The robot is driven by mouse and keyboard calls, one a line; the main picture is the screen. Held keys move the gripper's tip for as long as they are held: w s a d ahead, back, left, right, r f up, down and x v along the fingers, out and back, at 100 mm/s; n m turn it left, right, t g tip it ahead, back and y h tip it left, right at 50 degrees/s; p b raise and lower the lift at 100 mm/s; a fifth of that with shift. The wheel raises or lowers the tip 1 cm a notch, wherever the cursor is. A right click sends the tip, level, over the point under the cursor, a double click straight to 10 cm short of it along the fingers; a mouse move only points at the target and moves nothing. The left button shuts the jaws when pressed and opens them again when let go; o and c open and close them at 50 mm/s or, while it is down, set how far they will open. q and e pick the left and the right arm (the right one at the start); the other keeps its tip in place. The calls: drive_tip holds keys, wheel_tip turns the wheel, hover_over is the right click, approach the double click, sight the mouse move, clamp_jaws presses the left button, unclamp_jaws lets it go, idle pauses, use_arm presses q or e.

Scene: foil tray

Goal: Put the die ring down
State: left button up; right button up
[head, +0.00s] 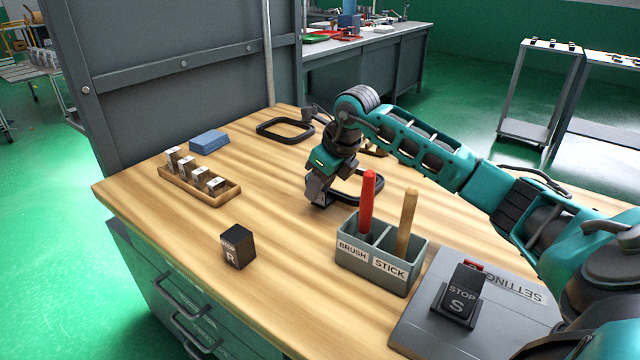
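A black, rounded-square die ring (372,190) shows in the head view behind the holder, near the middle of the table. My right gripper (319,194) points down at the ring's left end and appears shut on it. The fingers hide that end of the ring, and the holder covers part of its near side. The ring is at or just above the wooden top; I cannot tell whether it touches. A second black ring (284,139) of similar shape lies flat farther back. My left gripper is not in view.
A grey holder (351,261) marked BRUSH and STICK holds a red and a tan handle. A grey plate (415,325) carries a STOP block (459,296). A black R block (238,246), a wooden rack (193,191) and a blue block (209,141) stand left.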

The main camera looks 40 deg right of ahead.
use_arm(q)
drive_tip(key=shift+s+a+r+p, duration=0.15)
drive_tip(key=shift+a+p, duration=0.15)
drive_tip(key=shift+p, duration=0.3)
use_arm(e)
drive_tip(key=v, duration=1.2)
